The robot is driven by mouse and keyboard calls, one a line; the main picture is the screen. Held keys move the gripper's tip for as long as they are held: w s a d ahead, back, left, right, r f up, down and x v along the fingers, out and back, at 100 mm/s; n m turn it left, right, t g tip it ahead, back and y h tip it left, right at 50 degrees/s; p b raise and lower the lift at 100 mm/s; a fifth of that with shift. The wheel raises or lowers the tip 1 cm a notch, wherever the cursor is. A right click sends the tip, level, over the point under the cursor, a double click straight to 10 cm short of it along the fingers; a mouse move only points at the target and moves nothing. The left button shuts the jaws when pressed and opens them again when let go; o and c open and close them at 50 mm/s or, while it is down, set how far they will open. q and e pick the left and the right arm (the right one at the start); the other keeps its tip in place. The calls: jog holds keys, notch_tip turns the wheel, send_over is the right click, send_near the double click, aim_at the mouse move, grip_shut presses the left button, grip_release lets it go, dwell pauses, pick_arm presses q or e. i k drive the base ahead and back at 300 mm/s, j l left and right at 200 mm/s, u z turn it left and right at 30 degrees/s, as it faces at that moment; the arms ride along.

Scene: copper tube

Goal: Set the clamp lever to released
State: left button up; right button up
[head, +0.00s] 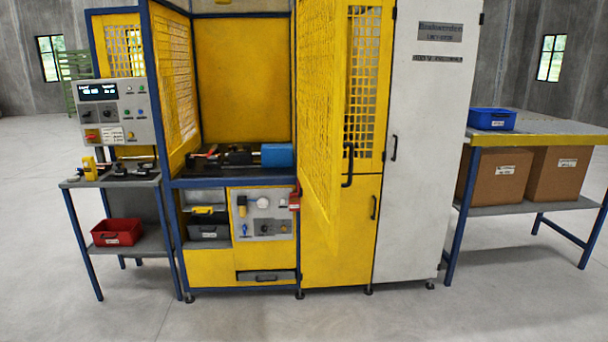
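A yellow bending machine (245,70) stands ahead of me with its mesh door (322,90) swung open. On its dark work bed sit small dark and red fixtures (212,156) and a blue block (277,155). A clamp lever cannot be made out for sure; the fixtures are too small to tell a lever or its position. Below the bed, a grey panel (263,229) carries a gauge and dark knobs. A control box (122,112) with displays, switches and a red button stands at the left. Neither of my grippers is in view.
A small side table (68,184) holds dark fixtures, with a red bin (117,232) on its lower shelf. A white cabinet (425,190) stands right of the machine. A table (560,130) at the right holds a blue bin (492,119) above cardboard boxes. The front floor is clear.

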aim_at(213, 150)
jog(key=i+l+u, duration=0.3)
jog(key=l, duration=0.95)
jog(key=l+u, duration=0.35)
jog(key=l, duration=0.85)
jog(key=i+j, duration=0.55)
jog(key=i, duration=0.1)
